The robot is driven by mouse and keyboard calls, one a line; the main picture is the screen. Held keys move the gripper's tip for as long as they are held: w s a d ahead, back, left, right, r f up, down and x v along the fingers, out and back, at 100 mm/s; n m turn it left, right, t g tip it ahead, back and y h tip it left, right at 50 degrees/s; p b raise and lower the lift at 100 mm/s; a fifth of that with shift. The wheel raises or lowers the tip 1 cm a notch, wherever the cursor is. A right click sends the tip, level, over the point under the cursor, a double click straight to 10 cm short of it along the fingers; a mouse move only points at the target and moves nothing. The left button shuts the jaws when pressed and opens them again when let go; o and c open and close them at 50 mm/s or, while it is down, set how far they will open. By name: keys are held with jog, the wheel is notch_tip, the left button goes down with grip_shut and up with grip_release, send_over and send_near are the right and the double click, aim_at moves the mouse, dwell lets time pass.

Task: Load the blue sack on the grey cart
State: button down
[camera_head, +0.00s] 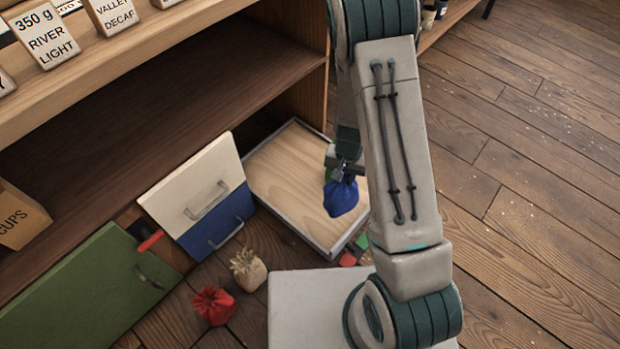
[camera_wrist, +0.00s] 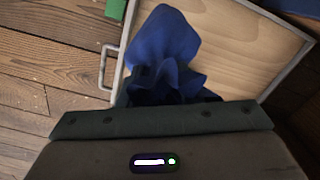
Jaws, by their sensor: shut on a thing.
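My gripper (camera_head: 343,174) is shut on the gathered neck of the blue sack (camera_head: 341,197). The sack hangs below it, and in the wrist view the blue sack (camera_wrist: 165,45) fills the middle. Under the sack in both views is a shallow tray with a wooden floor and a pale grey rim (camera_head: 278,214), which may be the grey cart. A metal handle (camera_wrist: 107,66) shows on its edge in the wrist view. The sack appears above the tray floor; I cannot tell whether it touches. The fingers are mostly hidden.
A red sack (camera_head: 213,304) and a beige sack (camera_head: 248,268) stand on the floor. White-and-blue (camera_head: 212,190) and green (camera_head: 85,285) panels with handles are left of the tray. Small coloured blocks (camera_head: 348,259) lie near its front corner. Wooden shelving (camera_head: 170,75) stands behind. Floor at right is clear.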

jog(key=shift+s+f, duration=0.15)
jog(key=shift+f, duration=0.1)
jog(key=shift+a+f, duration=0.1)
jog(key=shift+f, duration=0.15)
jog(key=w+a+f+b, duration=0.5)
jog(key=w+a+f, duration=0.2)
jog(key=f, duration=0.3)
jog(key=shift+w+a+f, duration=0.25)
jog(key=shift+w+a, duration=0.1)
jog(key=shift+a, duration=0.25)
jog(key=shift+f, duration=0.2)
jog(key=c, duration=1)
grip_release()
jog(key=shift+s, duration=0.1)
jog(key=shift+c, duration=0.2)
jog(key=shift+r, duration=0.15)
